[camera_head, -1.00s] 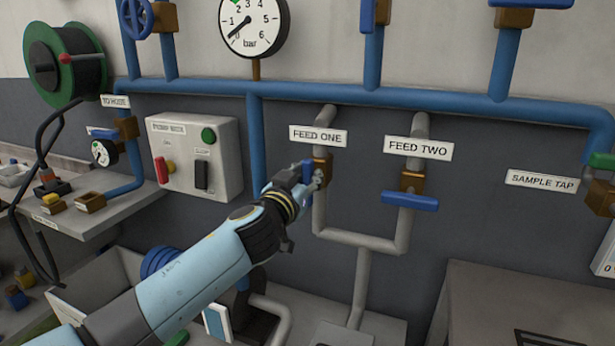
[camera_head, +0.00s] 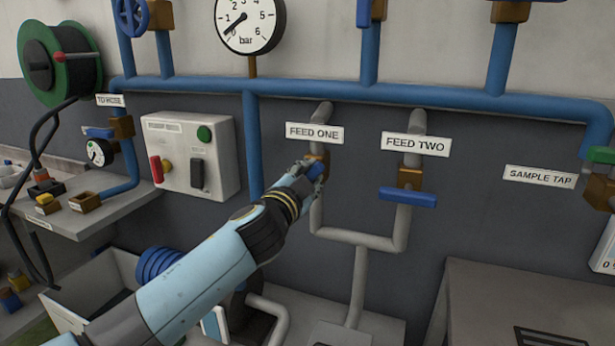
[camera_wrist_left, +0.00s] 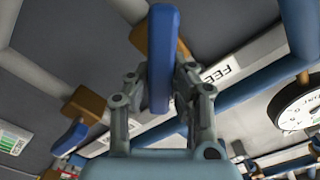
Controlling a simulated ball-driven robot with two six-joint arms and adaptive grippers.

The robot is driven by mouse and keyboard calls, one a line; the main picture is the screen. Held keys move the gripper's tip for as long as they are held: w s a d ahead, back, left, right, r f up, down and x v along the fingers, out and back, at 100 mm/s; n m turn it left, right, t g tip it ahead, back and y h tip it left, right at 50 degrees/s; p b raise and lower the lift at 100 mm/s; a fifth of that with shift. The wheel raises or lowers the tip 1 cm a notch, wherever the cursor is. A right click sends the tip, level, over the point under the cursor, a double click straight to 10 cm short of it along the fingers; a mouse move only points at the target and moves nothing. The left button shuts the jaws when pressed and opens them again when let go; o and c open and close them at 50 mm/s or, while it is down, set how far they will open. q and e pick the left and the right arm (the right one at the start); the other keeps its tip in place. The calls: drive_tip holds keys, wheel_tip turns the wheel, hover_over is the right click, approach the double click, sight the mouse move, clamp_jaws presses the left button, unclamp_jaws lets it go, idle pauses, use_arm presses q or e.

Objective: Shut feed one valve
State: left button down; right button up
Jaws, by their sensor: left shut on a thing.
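The feed one valve has a brass body (camera_head: 319,157) on the grey pipe under the FEED ONE label (camera_head: 315,133). My left gripper (camera_head: 309,174) reaches it from the lower left and is shut on its blue handle (camera_head: 316,170). In the left wrist view the blue handle (camera_wrist_left: 162,58) stands between the two fingers of my gripper (camera_wrist_left: 160,85), with the brass body (camera_wrist_left: 140,38) behind it. The fingers and wrist hide part of the handle in the head view, so its exact angle to the pipe is hard to tell. My right gripper is not in view.
The feed two valve (camera_head: 410,178) is close on the right, its blue handle (camera_head: 408,197) lying across its pipe. A pump switch box (camera_head: 190,158) is left of my arm. The pressure gauge (camera_head: 248,22) and blue rail pipe (camera_head: 300,92) are above. The sample tap (camera_head: 600,190) is far right.

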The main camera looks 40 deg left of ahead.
use_arm(q)
drive_tip(key=m, duration=0.4)
drive_tip(key=shift+d+f+m, duration=0.2)
drive_tip(key=shift+f+m, duration=0.1)
drive_tip(key=shift+m, duration=0.1)
drive_tip(key=shift+f+m, duration=0.2)
drive_tip(key=shift+m, duration=0.9)
drive_tip(key=shift+f+m, duration=0.15)
drive_tip(key=shift+m, duration=0.95)
drive_tip(key=c, duration=1.2)
unclamp_jaws()
drive_tip(key=shift+d, duration=0.1)
drive_tip(key=shift+o, duration=0.2)
drive_tip(key=v, duration=1.2)
